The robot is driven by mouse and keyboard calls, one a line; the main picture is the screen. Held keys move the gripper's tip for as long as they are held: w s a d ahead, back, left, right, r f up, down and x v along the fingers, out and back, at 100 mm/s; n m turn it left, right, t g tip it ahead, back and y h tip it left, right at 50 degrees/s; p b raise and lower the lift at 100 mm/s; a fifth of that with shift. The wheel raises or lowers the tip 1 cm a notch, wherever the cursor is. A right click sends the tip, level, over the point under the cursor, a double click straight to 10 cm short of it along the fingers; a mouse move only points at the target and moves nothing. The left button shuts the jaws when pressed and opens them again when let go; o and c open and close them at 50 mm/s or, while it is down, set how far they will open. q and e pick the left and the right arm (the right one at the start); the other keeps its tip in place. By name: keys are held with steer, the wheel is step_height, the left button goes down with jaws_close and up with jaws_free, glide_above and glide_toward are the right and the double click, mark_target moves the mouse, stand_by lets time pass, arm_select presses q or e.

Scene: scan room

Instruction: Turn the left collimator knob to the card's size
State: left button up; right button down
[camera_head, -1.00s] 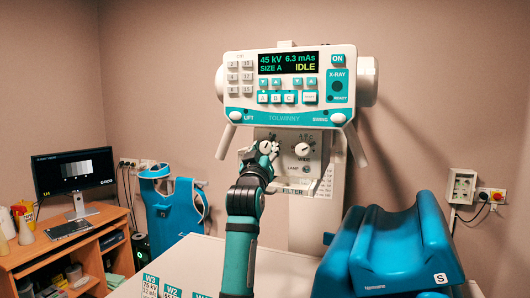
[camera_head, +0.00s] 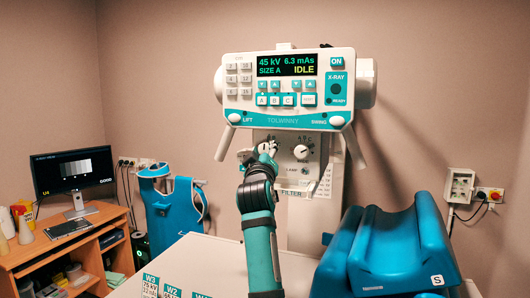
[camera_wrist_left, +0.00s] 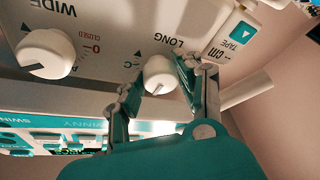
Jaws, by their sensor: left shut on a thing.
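The left collimator knob (camera_wrist_left: 160,74) is white and round, marked LONG, and appears on the right in the upside-down left wrist view. My left gripper (camera_wrist_left: 157,80) is shut on it, one finger on each side. In the head view my left gripper (camera_head: 267,148) covers most of this knob. The right collimator knob (camera_head: 301,152) stands free beside it; it also shows in the wrist view (camera_wrist_left: 46,54), marked WIDE. The console display (camera_head: 287,65) reads SIZE A and IDLE. I cannot pick out the card for certain. My right gripper is out of view.
The console (camera_head: 290,120) overhangs the knob panel, with handles on both sides. A blue padded cradle (camera_head: 395,255) sits on the white table at the right. A desk with a monitor (camera_head: 62,170) and a blue apron (camera_head: 172,210) are at the left.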

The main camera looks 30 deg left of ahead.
arm_select(q)
steer(key=o, duration=1.1)
steer(key=shift+o, duration=0.2)
steer(key=shift+s, duration=0.1)
steer(key=v, duration=1.2)
